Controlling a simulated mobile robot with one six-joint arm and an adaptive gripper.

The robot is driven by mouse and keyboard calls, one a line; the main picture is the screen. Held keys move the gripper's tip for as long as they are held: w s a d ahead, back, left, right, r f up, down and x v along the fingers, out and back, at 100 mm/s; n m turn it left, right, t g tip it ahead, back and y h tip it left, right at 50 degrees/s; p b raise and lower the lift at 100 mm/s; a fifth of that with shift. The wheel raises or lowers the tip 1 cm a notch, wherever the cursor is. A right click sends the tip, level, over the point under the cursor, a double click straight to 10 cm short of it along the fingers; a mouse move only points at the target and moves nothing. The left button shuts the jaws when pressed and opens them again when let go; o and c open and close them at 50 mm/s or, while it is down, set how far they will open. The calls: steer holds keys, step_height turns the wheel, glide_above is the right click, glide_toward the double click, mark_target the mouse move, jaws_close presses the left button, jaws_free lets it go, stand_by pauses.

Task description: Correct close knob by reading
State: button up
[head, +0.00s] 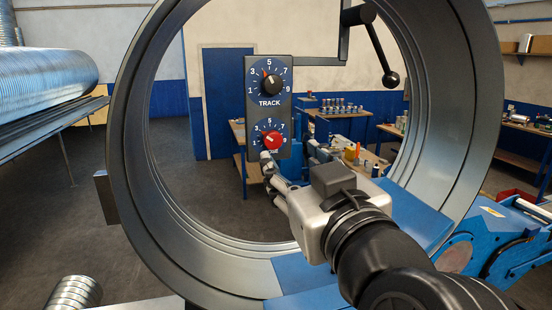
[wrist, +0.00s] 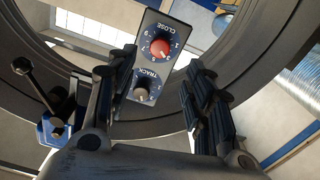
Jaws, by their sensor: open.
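The red CLOSE knob (head: 271,140) sits low on a dark panel (head: 284,104) with a blue numbered dial. Its pointer is too small to read surely. My gripper (head: 268,164) is just below and in front of it, hiding part of the CLOSE label. In the wrist view the panel is upside down, and the red knob (wrist: 160,47) shows in the gap between the two spread fingers of my gripper (wrist: 162,62). The fingers appear apart from the knob, with nothing between them. The black TRACK knob (head: 272,84) is above, its pointer between 3 and 5.
A large grey ring (head: 132,150) surrounds the panel. A black ball-ended lever (head: 380,52) hangs at upper right. Blue machine parts (head: 495,245) stand at lower right. A spiral duct (head: 50,78) lies at left. Workbenches stand behind.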

mark_target(274, 143)
steer(key=b+x, duration=0.1)
steer(key=x, duration=0.9)
steer(key=shift+w, duration=0.25)
steer(key=shift+c, duration=0.4)
